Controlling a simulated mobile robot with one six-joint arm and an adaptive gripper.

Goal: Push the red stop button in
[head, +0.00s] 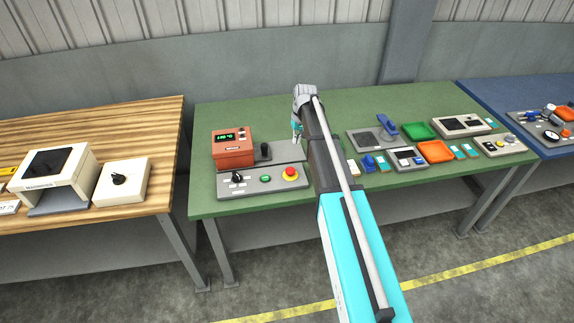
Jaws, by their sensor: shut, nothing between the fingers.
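The red stop button (290,172) is a round red cap on a yellow ring. It sits at the right end of a grey control panel (235,191) on the green table. A green button (265,178) and a black knob (238,178) are to its left on the same panel. My gripper (297,140) is shut and empty, pointing down. It appears above and behind the red button, close to the press, and apart from the button. Its fingertips are small in the picture.
An orange-red press unit (233,147) with a green display stands behind the panel. My arm crosses the green table (325,107) just right of the panel. Trays and devices, including an orange tray (436,151), fill the table's right side. A wooden table (150,130) stands at left.

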